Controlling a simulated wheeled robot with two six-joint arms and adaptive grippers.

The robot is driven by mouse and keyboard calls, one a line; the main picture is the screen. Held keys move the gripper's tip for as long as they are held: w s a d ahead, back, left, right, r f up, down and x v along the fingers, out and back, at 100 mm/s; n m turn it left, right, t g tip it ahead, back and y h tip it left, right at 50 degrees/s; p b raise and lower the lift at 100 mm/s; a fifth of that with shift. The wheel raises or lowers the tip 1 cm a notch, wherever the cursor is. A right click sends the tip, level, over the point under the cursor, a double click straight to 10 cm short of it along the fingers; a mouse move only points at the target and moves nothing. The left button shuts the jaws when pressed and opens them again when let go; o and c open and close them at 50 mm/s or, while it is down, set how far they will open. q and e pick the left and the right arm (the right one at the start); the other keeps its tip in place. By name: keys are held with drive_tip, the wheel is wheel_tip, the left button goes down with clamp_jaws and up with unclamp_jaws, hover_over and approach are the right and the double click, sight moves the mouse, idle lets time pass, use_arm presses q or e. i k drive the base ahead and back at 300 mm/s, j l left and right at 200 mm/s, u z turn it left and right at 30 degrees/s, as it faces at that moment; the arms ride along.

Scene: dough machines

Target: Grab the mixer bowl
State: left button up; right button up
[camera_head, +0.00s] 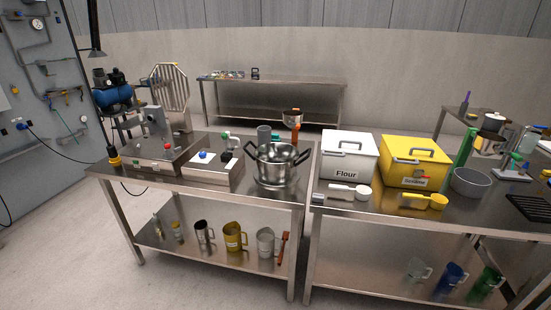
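A shiny steel bowl (277,176) with a dark handle on each side stands upright near the right end of the left steel table (205,192). I take it to be the mixer bowl. Neither of my grippers shows in the head view, and nothing of mine touches the bowl.
A machine (160,150) and a white box (213,170) stand left of the bowl. A flour bin (348,163), a yellow bin (412,172), a white scoop (348,191) and a yellow scoop (424,200) are on the right table. Several jugs stand on the lower shelves.

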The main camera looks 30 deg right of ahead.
sight(277, 161)
drive_tip(key=i+j+z, duration=0.2)
drive_tip(key=i+z, duration=0.25)
drive_tip(key=i+j+z, duration=1.25)
drive_tip(key=j, duration=0.2)
